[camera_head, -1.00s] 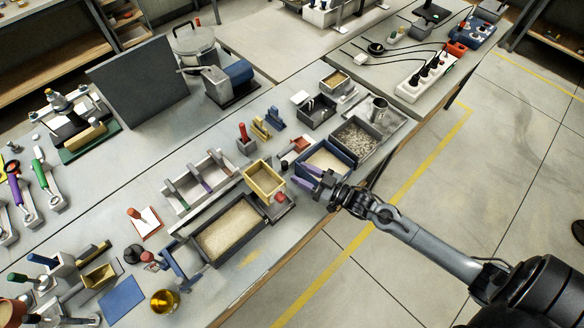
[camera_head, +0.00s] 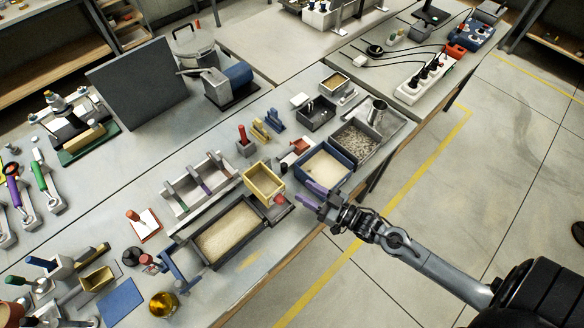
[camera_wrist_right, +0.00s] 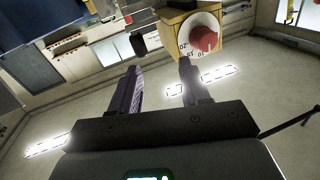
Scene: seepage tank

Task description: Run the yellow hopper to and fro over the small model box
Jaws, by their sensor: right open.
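The yellow hopper (camera_head: 252,188) is an open-topped box standing at the upper right end of a long dark-walled box of pale sand (camera_head: 207,262). A blue-walled box of sand (camera_head: 344,184) sits to its right. I cannot tell for certain which is the small model box. The hopper's red knob (camera_head: 280,200) faces my right gripper (camera_head: 309,194), which is open and empty, a short way right of it. In the right wrist view the hopper (camera_wrist_right: 172,18) and its dial with a red knob (camera_wrist_right: 203,39) show beyond the open fingers (camera_wrist_right: 160,70). My left gripper is out of view.
A grey slotted rack (camera_head: 196,184) stands left of the hopper. A tray of gravel (camera_head: 356,138) lies beyond the blue-walled box. A blue bracket (camera_head: 180,262) is at the near end of the dark-walled box. The floor beside the table's right edge is clear.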

